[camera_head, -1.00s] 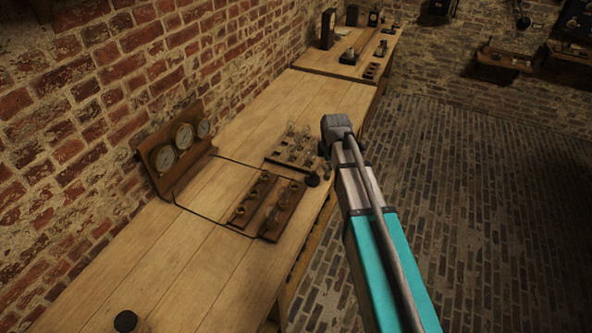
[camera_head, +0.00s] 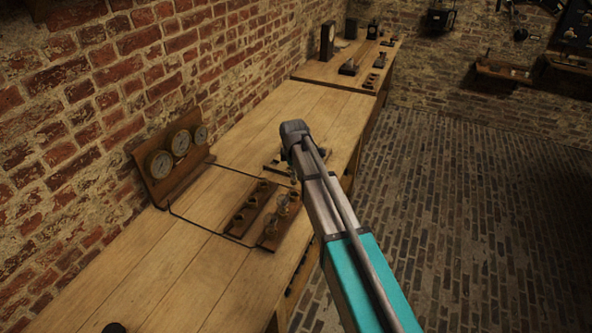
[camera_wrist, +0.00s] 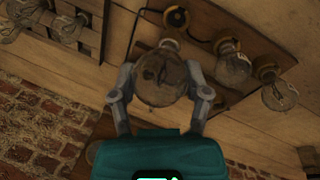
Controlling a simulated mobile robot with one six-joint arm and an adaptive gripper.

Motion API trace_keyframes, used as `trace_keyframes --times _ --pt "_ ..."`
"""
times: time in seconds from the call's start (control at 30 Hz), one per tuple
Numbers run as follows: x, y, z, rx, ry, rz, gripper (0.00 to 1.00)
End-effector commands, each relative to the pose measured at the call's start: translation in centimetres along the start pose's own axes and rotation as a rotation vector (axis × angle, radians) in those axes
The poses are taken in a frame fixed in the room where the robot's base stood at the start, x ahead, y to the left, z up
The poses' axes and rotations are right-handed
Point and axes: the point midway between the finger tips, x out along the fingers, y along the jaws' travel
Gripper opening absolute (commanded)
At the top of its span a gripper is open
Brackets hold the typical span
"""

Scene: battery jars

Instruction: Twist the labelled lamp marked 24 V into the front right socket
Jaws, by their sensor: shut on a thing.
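In the wrist view my gripper (camera_wrist: 163,92) is shut on a clear glass lamp (camera_wrist: 160,77), one finger on each side of the bulb. A dark mark shows on or in the bulb, but I cannot read any label. A wooden socket board (camera_wrist: 212,22) lies beyond it, with an empty socket (camera_wrist: 176,17) and two lamps (camera_wrist: 233,62) (camera_wrist: 277,93) standing in sockets. In the head view two socket strips (camera_head: 246,212) (camera_head: 271,238) lie on the bench. My arm hides most of the gripper there. I cannot tell whether the held lamp touches anything.
A lamp rack (camera_wrist: 92,35) with several bulbs is at the upper left of the wrist view. Gauges on a wooden stand (camera_head: 180,148) stand by the brick wall, with a cable on the bench (camera_head: 190,250). The near bench is mostly bare. A farther bench (camera_head: 330,75) holds instruments.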

Motion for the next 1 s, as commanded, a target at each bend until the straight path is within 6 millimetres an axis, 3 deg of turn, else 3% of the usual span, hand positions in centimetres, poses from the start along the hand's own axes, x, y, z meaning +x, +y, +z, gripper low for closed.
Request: trace_keyframes --times 0.7,1.0 --pt "4.3 -0.9 -0.1 -0.002 0.0 0.0 0.2" --pt "4.9 -1.1 -0.1 -0.002 0.0 0.0 0.2"
